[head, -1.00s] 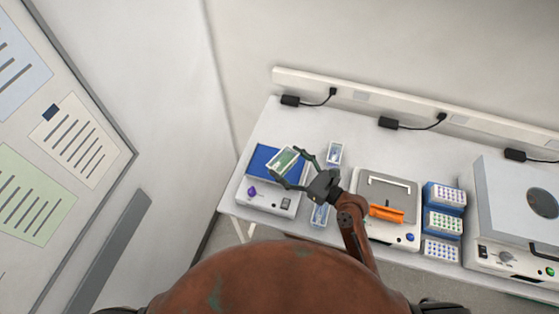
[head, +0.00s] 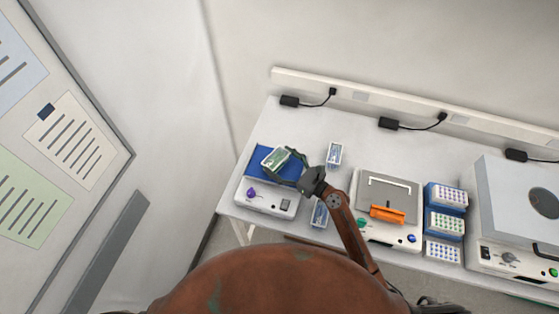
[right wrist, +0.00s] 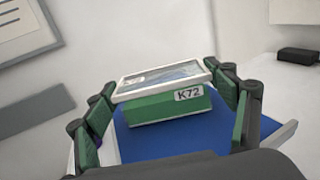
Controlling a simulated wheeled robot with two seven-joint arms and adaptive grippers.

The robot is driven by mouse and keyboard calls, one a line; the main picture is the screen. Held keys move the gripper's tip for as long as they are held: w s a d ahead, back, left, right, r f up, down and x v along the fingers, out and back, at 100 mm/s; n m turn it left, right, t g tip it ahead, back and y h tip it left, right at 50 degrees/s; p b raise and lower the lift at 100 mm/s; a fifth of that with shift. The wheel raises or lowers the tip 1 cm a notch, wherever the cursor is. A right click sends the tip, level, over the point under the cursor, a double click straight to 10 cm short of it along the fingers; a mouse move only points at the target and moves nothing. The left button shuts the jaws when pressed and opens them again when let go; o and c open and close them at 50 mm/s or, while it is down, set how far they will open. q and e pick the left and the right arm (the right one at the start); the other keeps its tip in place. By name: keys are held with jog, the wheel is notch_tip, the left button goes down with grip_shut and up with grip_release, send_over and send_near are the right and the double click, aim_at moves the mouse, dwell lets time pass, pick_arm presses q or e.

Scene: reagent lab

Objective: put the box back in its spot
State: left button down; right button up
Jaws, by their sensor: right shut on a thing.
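A green box with a white-rimmed clear lid (head: 276,159) is at the blue-topped device on the left of the bench. In the right wrist view the box (right wrist: 168,107) carries a label reading K72. My right gripper (head: 284,164) is shut on the box, with a finger at each side of it in the wrist view. The box is over the blue pad (right wrist: 165,142); I cannot tell whether it touches the pad. My left gripper is not in view.
Two clear-lidded boxes stand right of the blue-topped device, one behind (head: 334,153) and one in front (head: 320,214). Farther right are a device with an orange part (head: 388,214), blue racks of vials (head: 444,222) and a large grey machine (head: 515,215).

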jog(key=shift+f, duration=0.2)
jog(key=o, duration=1.4)
